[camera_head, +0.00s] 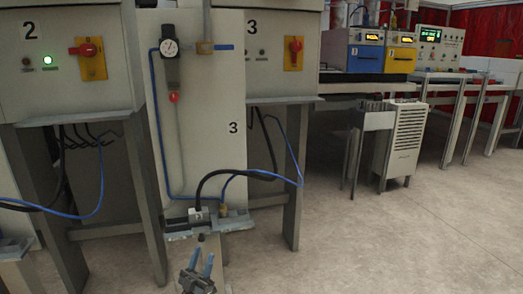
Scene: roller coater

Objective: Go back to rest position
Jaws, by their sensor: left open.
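My left gripper (202,262) shows at the bottom of the head view, left of centre. Its two blue fingers point up and stand apart, with nothing seen between them. It appears just below a metal fixture (208,224) with a brass fitting and hoses on it; I cannot tell the gap in depth. My right gripper is out of view.
A grey cabinet marked 2 (62,62) has a lit green lamp. A cabinet marked 3 (273,55) and a panel with a gauge (169,47) stand beside it. A blue unit (352,48) and a yellow unit (397,52) stand farther back. The floor (400,235) at right is clear.

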